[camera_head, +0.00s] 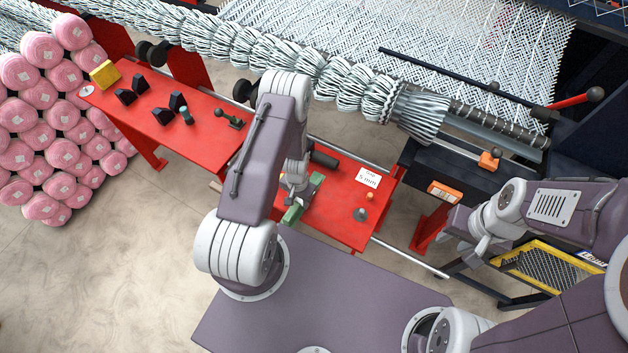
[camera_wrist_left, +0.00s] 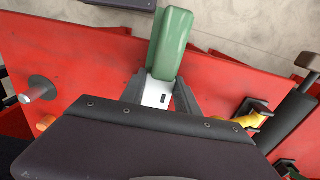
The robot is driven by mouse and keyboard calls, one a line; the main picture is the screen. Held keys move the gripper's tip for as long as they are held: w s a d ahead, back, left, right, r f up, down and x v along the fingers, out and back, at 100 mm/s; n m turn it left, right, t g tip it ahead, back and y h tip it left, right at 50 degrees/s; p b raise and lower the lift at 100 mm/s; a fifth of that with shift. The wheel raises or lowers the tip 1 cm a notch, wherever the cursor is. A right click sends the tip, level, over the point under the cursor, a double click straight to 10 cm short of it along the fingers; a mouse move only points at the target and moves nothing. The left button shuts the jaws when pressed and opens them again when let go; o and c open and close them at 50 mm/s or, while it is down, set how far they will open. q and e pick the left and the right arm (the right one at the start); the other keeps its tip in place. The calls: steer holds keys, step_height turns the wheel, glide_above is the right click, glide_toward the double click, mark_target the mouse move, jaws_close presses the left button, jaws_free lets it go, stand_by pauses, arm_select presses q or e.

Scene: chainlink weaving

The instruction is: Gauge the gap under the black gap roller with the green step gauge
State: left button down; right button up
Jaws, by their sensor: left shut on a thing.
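My left gripper (camera_head: 296,192) is over the middle red table (camera_head: 338,216). It is shut on the green step gauge (camera_head: 292,214). In the left wrist view the gauge's green block (camera_wrist_left: 170,45) sticks out past the two dark fingers (camera_wrist_left: 160,85), with a pale plate between them. The gripper body hides the rest. The black gap roller (camera_head: 323,159) lies just beyond the gripper; it also shows in the left wrist view (camera_wrist_left: 290,115), beside the gripper and apart from the gauge. The gap under it is not visible. My right gripper (camera_head: 468,228) hangs empty at the right; its jaw opening is unclear.
A "5 mm" card (camera_head: 368,179), a grey knob (camera_head: 360,214) and a small orange knob (camera_head: 370,196) are right of the gripper. A longer red bench (camera_head: 200,135) with black blocks stands at left. Woven mesh (camera_head: 400,35) spans the back. Pink yarn rolls (camera_head: 60,115) stand far left.

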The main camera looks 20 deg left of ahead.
mark_target(300, 201)
arm_select(q)
steer(key=shift+r, duration=0.1)
step_height(300, 201, up, 6)
steer(key=p, duration=0.5)
stand_by(0.4)
steer(key=shift+w+d+f+b, duration=0.1)
steer(key=shift+w+f+b, duration=0.1)
steer(key=shift+w+b, duration=0.1)
steer(key=w+d+r+m+b, duration=0.1)
steer(key=w+d+r+b, duration=0.25)
steer(key=w+r, duration=0.8)
steer(key=s+d+r+n+b, duration=0.1)
steer(key=s+d+r, duration=0.1)
steer(key=s+r, duration=0.6)
steer(key=shift+s+n, duration=0.4)
steer(key=shift+s, duration=0.7)
